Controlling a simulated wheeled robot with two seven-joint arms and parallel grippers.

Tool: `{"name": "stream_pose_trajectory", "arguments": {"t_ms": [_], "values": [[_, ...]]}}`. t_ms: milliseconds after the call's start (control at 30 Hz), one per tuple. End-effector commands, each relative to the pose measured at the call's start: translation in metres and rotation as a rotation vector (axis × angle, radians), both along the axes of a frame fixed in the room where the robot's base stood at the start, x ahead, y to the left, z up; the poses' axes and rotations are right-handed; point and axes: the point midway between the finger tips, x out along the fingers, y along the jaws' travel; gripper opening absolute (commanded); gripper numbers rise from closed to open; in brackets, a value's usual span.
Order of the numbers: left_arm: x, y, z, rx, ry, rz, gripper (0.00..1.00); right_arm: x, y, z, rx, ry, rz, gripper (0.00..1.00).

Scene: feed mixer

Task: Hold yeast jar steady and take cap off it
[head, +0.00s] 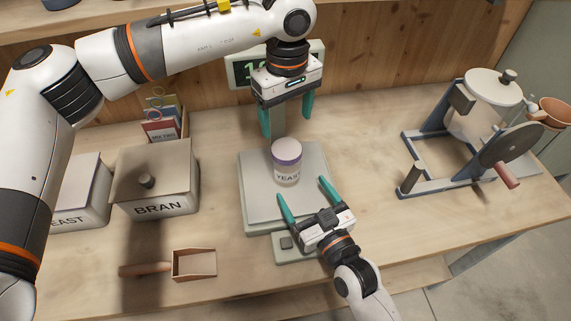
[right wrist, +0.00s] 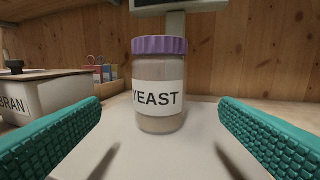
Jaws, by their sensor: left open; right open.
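The yeast jar (head: 286,171) stands upright on the pale plate of the scale (head: 256,205). Its purple ridged cap (head: 287,152) is on it. In the right wrist view the jar (right wrist: 159,100) stands straight ahead between the fingers, with its cap (right wrist: 159,45) on top and its label facing me. My right gripper (head: 303,190) is open at the front edge of the plate, its fingers spread and pointing toward the jar without touching it. My left gripper (head: 287,122) is open, pointing down behind and above the jar, apart from it.
A bran box (head: 155,178) and another lidded box (head: 82,190) stand at left. A wooden scoop (head: 194,264) lies in front of them. The scale's display (head: 243,71) rises behind my left gripper. A cranked mixer (head: 490,130) stands at right. The table between scale and mixer is clear.

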Motion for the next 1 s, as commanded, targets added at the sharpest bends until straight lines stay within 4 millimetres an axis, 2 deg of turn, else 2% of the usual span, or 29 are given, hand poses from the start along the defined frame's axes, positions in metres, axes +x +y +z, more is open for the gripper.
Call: {"name": "stream_pose_trajectory", "arguments": {"t_ms": [300,500,700,967,1000], "values": [[-0.001,-0.001,0.0,-0.004,0.002,0.0,0.76,0.056,0.028,0.001,0.001,-0.002,0.0,0.85],[-0.001,-0.001,0.0,-0.005,0.002,0.0,0.76,0.08,0.04,0.001,0.001,0.0,0.0,0.85],[-0.001,-0.001,0.0,-0.005,0.002,0.0,0.76,0.089,0.045,0.001,0.0,0.001,0.0,0.85],[-0.001,-0.001,0.0,-0.005,0.002,0.0,0.76,0.09,0.045,0.0,0.0,0.001,0.0,0.85],[-0.001,-0.001,0.0,-0.005,0.002,0.0,0.76,0.09,0.045,0.0,0.0,0.001,0.0,0.79]]}}
